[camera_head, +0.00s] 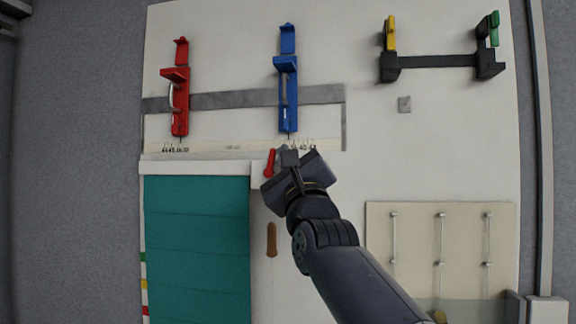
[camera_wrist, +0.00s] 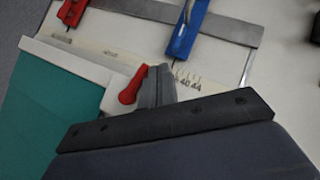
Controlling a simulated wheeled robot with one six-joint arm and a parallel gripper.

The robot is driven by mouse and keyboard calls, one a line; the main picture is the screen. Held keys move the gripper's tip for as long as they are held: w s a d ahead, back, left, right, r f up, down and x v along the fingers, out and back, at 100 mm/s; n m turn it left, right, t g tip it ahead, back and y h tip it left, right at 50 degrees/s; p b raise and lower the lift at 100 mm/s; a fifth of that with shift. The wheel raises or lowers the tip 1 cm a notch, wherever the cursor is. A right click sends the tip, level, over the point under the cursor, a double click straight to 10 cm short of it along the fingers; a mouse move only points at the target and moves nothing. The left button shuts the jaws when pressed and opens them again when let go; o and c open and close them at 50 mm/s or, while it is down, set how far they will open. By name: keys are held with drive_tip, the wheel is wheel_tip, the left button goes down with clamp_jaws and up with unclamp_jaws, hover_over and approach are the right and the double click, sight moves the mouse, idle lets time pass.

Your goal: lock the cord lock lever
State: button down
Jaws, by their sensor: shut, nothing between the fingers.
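A small red lever (camera_head: 269,162), which looks like the cord lock lever, sits at the right end of the white rail (camera_head: 195,167) above the teal blind. It stands nearly upright, its lower end leaning slightly left. In the wrist view the red lever (camera_wrist: 132,86) tilts, with its wide rounded end low and left. My gripper (camera_head: 289,157) is shut and empty, its fingertips close to the lever's right side. In the wrist view the grey fingers (camera_wrist: 156,86) appear right beside the lever; I cannot tell whether they touch it.
The teal blind (camera_head: 196,240) hangs at left. A brown wooden handle (camera_head: 271,240) hangs below the lever. Red (camera_head: 180,90) and blue (camera_head: 287,85) clamps are mounted above, with a black bar (camera_head: 435,62) at upper right. A panel with several rods (camera_head: 415,220) is at lower right.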

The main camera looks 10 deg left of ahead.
drive_tip(key=shift+f, duration=0.1)
drive_tip(key=b+v, duration=0.5)
drive_tip(key=v, duration=0.5)
drive_tip(key=shift+s, duration=0.3)
drive_tip(key=shift+d+f, duration=0.1)
drive_tip(key=shift+d, duration=0.05)
